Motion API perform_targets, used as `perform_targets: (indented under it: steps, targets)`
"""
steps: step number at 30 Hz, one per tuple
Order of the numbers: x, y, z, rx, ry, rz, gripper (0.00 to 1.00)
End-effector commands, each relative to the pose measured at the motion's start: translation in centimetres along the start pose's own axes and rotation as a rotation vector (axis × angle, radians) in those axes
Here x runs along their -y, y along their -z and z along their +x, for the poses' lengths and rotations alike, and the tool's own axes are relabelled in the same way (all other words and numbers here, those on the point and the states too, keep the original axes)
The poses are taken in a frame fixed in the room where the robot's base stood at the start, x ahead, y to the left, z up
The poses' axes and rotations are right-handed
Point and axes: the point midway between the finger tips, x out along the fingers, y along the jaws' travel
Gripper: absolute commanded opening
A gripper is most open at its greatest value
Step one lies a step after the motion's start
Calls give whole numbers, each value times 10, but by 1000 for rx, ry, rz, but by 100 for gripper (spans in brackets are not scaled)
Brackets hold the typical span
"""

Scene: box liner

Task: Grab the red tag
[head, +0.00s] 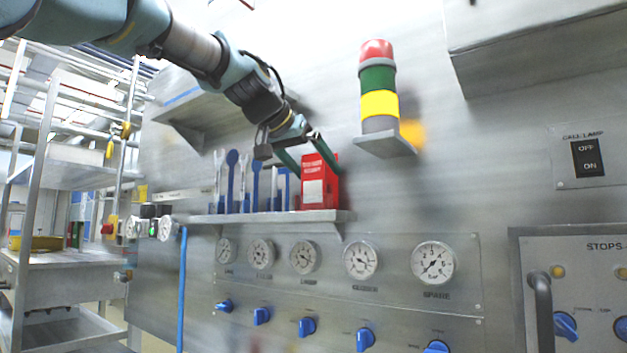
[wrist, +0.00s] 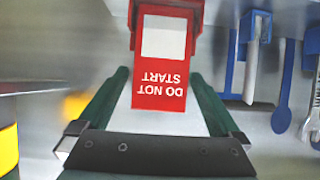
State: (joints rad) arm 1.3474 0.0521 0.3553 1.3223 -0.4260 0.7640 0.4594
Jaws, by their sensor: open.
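The red tag (head: 319,183) stands at the right end of a narrow metal shelf, against the wall panel. In the wrist view the red tag (wrist: 162,75) shows a white patch and the words DO NOT START, upside down. My gripper (head: 303,158) is at the tag's top from above and the left in the head view. In the wrist view my gripper (wrist: 165,85) is open, with one green finger on each side of the tag's lettered end. I cannot tell whether either finger touches it.
Blue and white tools (head: 232,180) stand on the shelf (head: 270,217) left of the tag. A signal lamp (head: 377,80) on a bracket is to the upper right. Gauges (head: 361,259) and blue knobs (head: 307,327) are below. Another metal shelf (head: 195,106) is above left.

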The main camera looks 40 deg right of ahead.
Motion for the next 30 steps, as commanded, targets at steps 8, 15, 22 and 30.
perform_targets:
  steps: [8, 15, 22, 30]
  targets:
    - [0, 0, 0, 0, 0, 0, 75]
    - [0, 0, 0, 0, 0, 0, 48]
    - [0, 0, 0, 0, 0, 0, 24]
    - [0, 1, -1, 0, 1, 0, 23]
